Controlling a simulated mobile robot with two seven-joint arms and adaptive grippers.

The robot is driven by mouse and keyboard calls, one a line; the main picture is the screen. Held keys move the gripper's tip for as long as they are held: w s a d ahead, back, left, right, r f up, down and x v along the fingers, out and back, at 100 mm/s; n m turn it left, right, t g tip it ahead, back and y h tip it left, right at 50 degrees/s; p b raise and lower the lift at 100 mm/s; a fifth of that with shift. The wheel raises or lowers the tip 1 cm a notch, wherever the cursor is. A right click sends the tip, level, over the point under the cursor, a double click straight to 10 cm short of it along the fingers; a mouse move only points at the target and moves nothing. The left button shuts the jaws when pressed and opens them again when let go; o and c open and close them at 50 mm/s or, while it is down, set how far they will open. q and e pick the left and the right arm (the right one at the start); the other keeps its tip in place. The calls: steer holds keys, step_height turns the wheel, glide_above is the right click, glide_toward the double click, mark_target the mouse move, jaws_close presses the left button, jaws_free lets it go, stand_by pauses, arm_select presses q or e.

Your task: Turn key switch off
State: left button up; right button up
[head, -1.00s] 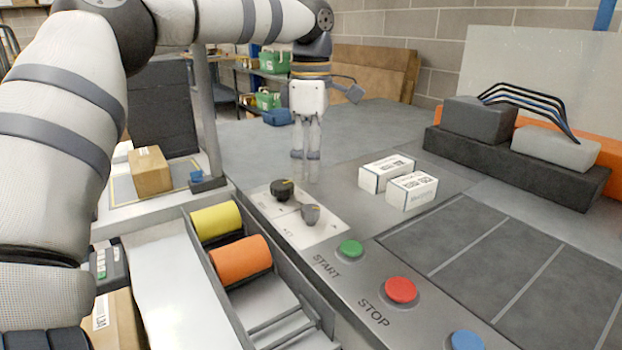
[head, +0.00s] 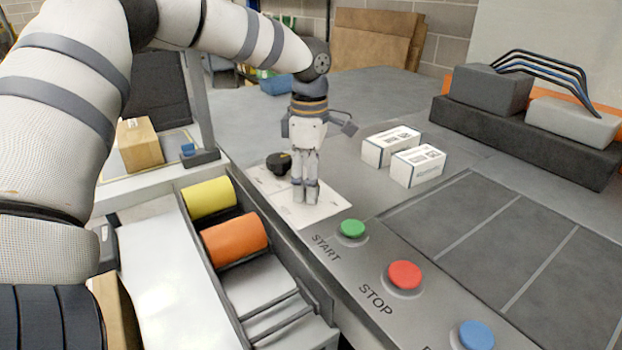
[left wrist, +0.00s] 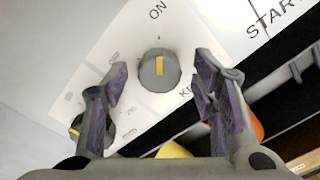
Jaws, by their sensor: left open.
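The key switch is a grey round knob (left wrist: 147,76) with a yellow mark, on a white panel (left wrist: 185,20). In the left wrist view its mark runs upright in the picture, in line with the printed "ON" above it. My left gripper (head: 306,194) is open over the panel, pointing down. In the left wrist view its two fingers (left wrist: 161,66) stand on either side of the knob, with gaps showing. In the head view the gripper hides the knob. My right gripper is not in view.
A black knob (head: 279,164) sits beside the gripper on the same panel. Green (head: 352,229), red (head: 405,275) and blue (head: 475,336) buttons lie to the right. Yellow (head: 209,198) and orange (head: 235,239) rollers are left. Two white boxes (head: 391,147) stand behind.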

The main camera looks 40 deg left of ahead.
arm_select(q)
steer(key=shift+r, duration=0.1)
steer(key=c, duration=1.2)
steer(key=shift+n, duration=0.3)
steer(key=n, duration=0.3)
steer(key=shift+n+p, duration=0.3)
steer(key=n, duration=0.4)
steer(key=shift+n, duration=0.3)
steer(key=n, duration=0.4)
steer(key=shift+n, duration=2.5)
